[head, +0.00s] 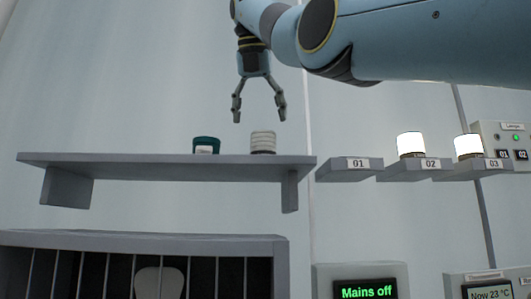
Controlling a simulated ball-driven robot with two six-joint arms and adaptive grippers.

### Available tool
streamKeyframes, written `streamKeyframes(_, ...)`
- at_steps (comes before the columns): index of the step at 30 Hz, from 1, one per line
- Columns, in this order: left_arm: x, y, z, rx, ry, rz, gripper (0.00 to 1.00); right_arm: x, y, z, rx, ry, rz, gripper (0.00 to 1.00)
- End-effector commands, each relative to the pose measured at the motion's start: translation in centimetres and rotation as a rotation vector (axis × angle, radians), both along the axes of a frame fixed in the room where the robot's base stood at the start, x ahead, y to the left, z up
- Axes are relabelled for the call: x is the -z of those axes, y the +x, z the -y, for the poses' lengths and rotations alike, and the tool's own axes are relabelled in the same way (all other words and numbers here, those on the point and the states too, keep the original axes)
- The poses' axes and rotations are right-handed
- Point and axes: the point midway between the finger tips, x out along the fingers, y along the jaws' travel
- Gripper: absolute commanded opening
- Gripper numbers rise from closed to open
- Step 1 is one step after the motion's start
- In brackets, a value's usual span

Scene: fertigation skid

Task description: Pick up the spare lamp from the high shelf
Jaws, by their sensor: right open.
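The high shelf (150,160) is a grey board on the wall, seen from a little below. A short, white, ribbed cylinder, which looks like the spare lamp (263,142), stands upright near its right end. My right gripper (259,117) hangs fingers down above this lamp. Its two fingers are apart and empty, with a small gap between fingertips and lamp top in the picture; the depth between them is hard to tell. My left gripper is out of view.
A green item with a white label (206,146) stands left of the lamp. Small bracket 01 (350,174) is bare; brackets 02 (415,172) and 03 (475,171) bear glowing lamps. A barred cabinet (140,243) and a "Mains off" display (365,292) are below.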

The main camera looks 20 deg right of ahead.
Motion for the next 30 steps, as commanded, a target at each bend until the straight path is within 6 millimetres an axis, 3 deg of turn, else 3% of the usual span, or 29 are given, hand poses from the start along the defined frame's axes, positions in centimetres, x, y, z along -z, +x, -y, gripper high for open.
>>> streamKeyframes(3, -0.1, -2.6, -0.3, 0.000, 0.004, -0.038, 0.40, 1.9, 1.1, 0.7, 0.002, 0.002, -0.003, 0.82)
streamKeyframes(6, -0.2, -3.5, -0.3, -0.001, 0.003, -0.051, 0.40, 2.7, 1.6, 1.0, 0.002, 0.001, -0.001, 0.82)
streamKeyframes(11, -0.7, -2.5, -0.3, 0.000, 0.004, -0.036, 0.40, 3.7, 2.2, 1.4, 0.003, 0.000, -0.002, 0.82)
streamKeyframes(17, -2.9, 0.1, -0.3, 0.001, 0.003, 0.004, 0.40, 5.8, 3.5, 2.4, 0.003, 0.000, -0.003, 0.82)
streamKeyframes(21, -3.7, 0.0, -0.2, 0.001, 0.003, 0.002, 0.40, 7.0, 4.1, 2.7, 0.003, 0.000, -0.002, 0.82)
streamKeyframes(29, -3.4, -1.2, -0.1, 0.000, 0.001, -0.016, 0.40, 7.4, 4.2, 2.8, 0.004, 0.000, 0.000, 0.82)
streamKeyframes(30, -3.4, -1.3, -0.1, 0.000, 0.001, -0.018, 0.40, 7.4, 4.2, 2.8, 0.004, 0.000, 0.000, 0.78)
